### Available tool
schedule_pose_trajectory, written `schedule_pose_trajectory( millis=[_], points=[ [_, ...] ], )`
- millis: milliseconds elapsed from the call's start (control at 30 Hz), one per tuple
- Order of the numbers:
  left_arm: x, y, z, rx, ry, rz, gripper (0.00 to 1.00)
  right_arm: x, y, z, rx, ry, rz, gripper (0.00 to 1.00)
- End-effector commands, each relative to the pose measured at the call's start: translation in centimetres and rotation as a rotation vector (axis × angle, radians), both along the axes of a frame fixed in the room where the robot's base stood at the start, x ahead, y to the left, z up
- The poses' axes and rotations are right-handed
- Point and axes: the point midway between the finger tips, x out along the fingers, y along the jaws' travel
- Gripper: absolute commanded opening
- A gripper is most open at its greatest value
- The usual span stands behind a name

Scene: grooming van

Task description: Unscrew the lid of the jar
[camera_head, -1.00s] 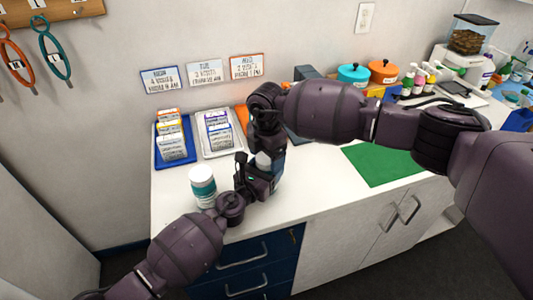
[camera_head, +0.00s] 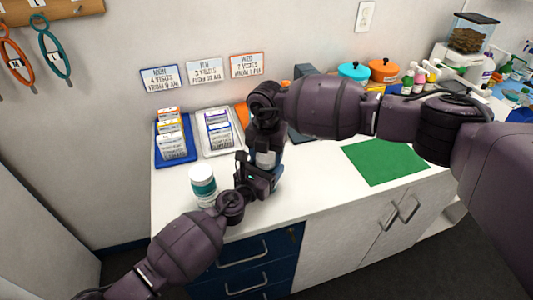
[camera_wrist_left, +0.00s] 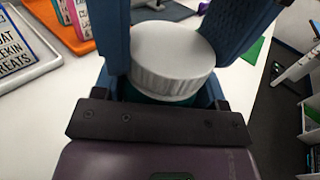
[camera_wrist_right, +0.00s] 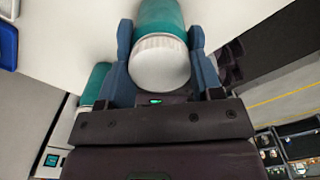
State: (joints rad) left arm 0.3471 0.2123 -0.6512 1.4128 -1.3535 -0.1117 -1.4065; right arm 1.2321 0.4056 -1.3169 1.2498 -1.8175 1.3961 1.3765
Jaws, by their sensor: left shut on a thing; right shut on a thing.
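A jar with a white ribbed lid (camera_wrist_left: 170,62) and a teal body is between my grippers. Its lid faces the camera in the right wrist view (camera_wrist_right: 158,66), with the teal body (camera_wrist_right: 160,16) beyond it. My left gripper (camera_head: 262,178) is shut on the jar below the lid; its short blue fingers flank the jar in the left wrist view. My right gripper (camera_head: 266,150) comes from above, with its fingers on both sides of the lid. In the head view the grippers hide most of this jar. Whether the lid has loosened cannot be told.
A second white and teal jar (camera_head: 203,183) stands on the counter, close left of my left gripper. Behind are a blue tray (camera_head: 160,158) and a white tray (camera_head: 234,149) with boxes. A green mat (camera_head: 383,163) lies bare on the right.

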Motion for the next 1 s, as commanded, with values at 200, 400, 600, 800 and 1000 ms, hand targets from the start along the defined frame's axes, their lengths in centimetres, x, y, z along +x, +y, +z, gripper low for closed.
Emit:
schedule_pose_trajectory(
  millis=[200, 400, 600, 800, 1000],
  points=[
    [0.0, 0.0, 0.0, 0.001, 0.001, 0.001, 0.0, 0.1, -0.1, 0.0, 0.0, -0.001, 0.031, 0.31],
    [0.0, 0.0, 0.0, 0.001, 0.001, 0.001, 0.0, 0.1, -0.1, 0.0, 0.0, -0.001, 0.029, 0.66],
    [0.0, 0.0, 0.0, 0.001, 0.001, 0.001, 0.0, 0.0, 0.0, 0.0, 0.0, -0.001, 0.029, 0.85],
    [0.0, 0.0, 0.0, 0.001, 0.001, 0.001, 0.0, 0.0, 0.0, 0.1, 0.001, 0.0, 0.029, 0.85],
    [0.0, 0.0, 0.0, 0.001, 0.001, 0.001, 0.0, 0.1, 0.0, 1.3, 0.002, -0.002, 0.028, 0.85]
  ],
)
